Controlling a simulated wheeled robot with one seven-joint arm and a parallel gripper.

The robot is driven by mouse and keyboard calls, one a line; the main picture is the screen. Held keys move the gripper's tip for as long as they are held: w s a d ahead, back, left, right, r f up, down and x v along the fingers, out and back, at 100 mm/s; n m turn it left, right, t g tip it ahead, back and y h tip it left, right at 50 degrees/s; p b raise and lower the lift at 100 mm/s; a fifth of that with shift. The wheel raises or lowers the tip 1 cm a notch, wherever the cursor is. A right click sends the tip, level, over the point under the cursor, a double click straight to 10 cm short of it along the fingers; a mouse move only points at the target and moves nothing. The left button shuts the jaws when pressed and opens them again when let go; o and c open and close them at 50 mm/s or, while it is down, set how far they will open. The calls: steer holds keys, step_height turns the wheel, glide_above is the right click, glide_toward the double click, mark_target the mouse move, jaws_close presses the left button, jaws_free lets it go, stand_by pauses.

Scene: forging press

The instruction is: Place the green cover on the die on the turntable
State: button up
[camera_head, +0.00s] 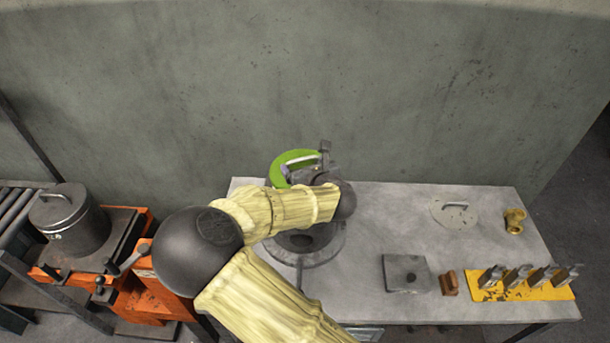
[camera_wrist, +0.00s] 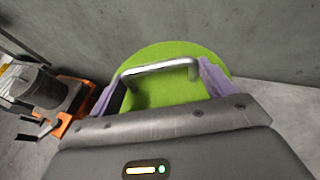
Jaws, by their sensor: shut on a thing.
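The green cover (camera_head: 282,166) is a round disc with a metal bar handle. It also fills the middle of the wrist view (camera_wrist: 180,92), with its handle (camera_wrist: 160,66) running across it between my fingers. My gripper (camera_head: 322,158) is shut on the green cover, by the handle as far as I can see. The cover is at the far left part of the table, near the wall. The turntable (camera_head: 328,247) is a round grey plate on the table, with a dark die (camera_head: 305,238) on it. My arm hides part of both. I cannot tell the cover's height above them.
A grey table (camera_head: 380,215) bears a light round lid (camera_head: 454,214), a brass part (camera_head: 514,221), a grey square plate (camera_head: 407,273), a brown block (camera_head: 448,283) and a yellow strip (camera_head: 520,288) with several metal pieces. A dark lidded pot (camera_head: 70,220) stands on orange equipment (camera_head: 145,262) at left. A wall rises behind.

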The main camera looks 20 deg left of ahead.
steer(key=shift+f+p, duration=0.3)
steer(key=shift+f, duration=1.4)
steer(key=shift+f, duration=0.2)
steer(key=o, duration=1.3)
steer(key=shift+r, duration=0.15)
steer(key=b+v, duration=0.2)
steer(key=v, duration=1)
steer(key=shift+d, duration=0.1)
